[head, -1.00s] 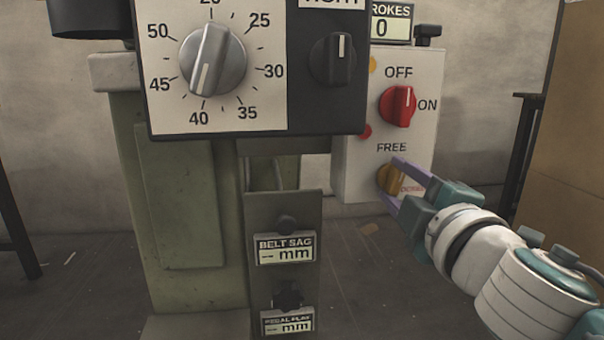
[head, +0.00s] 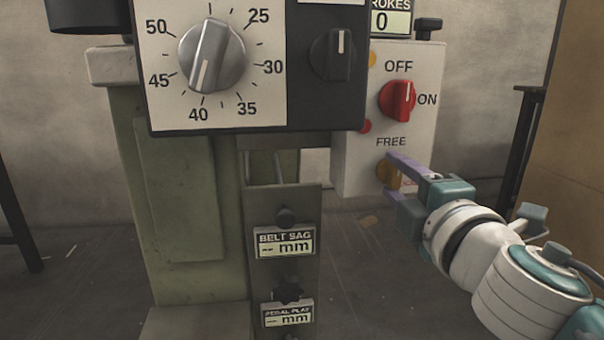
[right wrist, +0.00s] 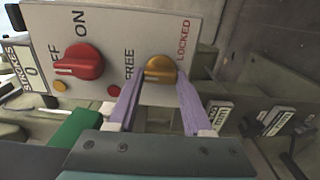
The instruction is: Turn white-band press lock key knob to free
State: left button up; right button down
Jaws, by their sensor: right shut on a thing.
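The lock key knob is a small amber-yellow knob (head: 386,172) low on a pale control box (head: 352,165). FREE is printed above it, and LOCKED shows beside it in the right wrist view. My right gripper (head: 391,173) has its two purple fingers on either side of the knob and is shut on it. In the right wrist view the fingers (right wrist: 158,98) reach to the knob (right wrist: 161,69), whose face shows between and beyond them. The fingers partly hide the knob, and I cannot tell exactly where it points. My left gripper is not in view.
Above the knob on the same box is a red OFF/ON switch (head: 397,100), with a small red button (head: 365,126) to its left. A panel with a large grey dial (head: 212,57) and a black knob (head: 332,54) stands left. Floor shows below the box.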

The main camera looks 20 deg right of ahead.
jog(key=shift+c, duration=1.6)
grip_release()
jog(key=shift+s+a, duration=0.1)
jog(key=shift+s, duration=0.15)
jog(key=v, duration=0.9)
jog(key=shift+s, duration=0.25)
jog(key=shift+r, duration=0.1)
